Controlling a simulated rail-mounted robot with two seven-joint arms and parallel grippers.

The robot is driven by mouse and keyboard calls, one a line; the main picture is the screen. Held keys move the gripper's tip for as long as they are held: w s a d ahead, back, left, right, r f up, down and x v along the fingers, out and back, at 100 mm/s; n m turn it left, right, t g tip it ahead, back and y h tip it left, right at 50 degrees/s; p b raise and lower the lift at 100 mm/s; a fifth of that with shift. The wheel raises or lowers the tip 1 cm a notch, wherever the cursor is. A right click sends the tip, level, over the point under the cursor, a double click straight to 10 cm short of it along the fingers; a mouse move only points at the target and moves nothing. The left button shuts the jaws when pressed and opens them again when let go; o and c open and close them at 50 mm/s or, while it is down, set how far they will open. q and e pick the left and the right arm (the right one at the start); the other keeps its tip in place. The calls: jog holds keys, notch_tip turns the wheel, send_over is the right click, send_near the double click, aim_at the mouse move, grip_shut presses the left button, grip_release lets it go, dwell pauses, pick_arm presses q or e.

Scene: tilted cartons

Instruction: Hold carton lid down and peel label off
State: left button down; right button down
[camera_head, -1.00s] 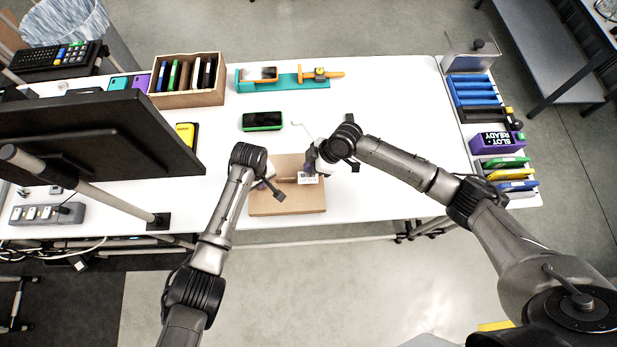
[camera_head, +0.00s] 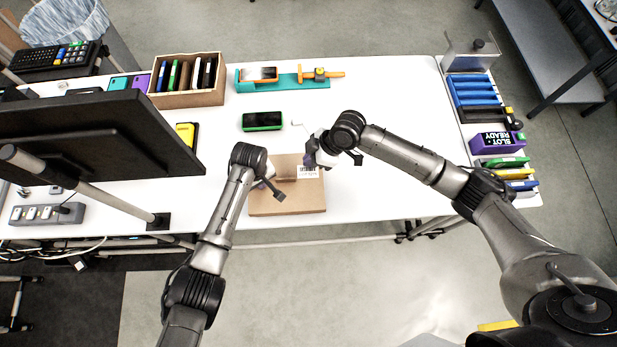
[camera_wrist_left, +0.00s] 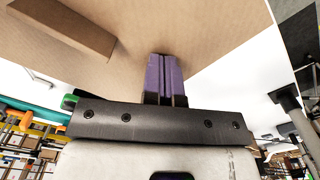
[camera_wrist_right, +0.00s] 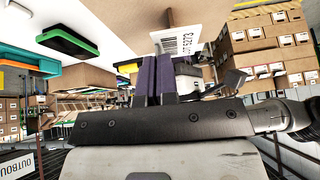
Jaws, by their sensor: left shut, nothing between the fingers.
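A brown cardboard carton (camera_head: 297,207) lies on the white table, with a narrow raised brown strip across its top. My left gripper (camera_head: 276,195) is over its left part; in the left wrist view its purple fingers (camera_wrist_left: 165,62) are together and empty, their tips at the cardboard surface. A white printed label (camera_head: 308,172) is at the carton's upper right edge. In the right wrist view the label (camera_wrist_right: 178,42) stands out at the purple fingertips of my right gripper (camera_wrist_right: 157,60), which look shut on its edge. Whether any of it still sticks to the carton is hidden.
A green-edged black device (camera_head: 262,121) lies behind the carton. A teal tray (camera_head: 285,84) and an open box of folders (camera_head: 188,80) stand at the back. A monitor (camera_head: 95,135) stands at left. Blue bins (camera_head: 471,90) line the right edge. The table's right middle is clear.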

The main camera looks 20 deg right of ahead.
jog(key=shift+r, duration=0.2)
dwell(0.3)
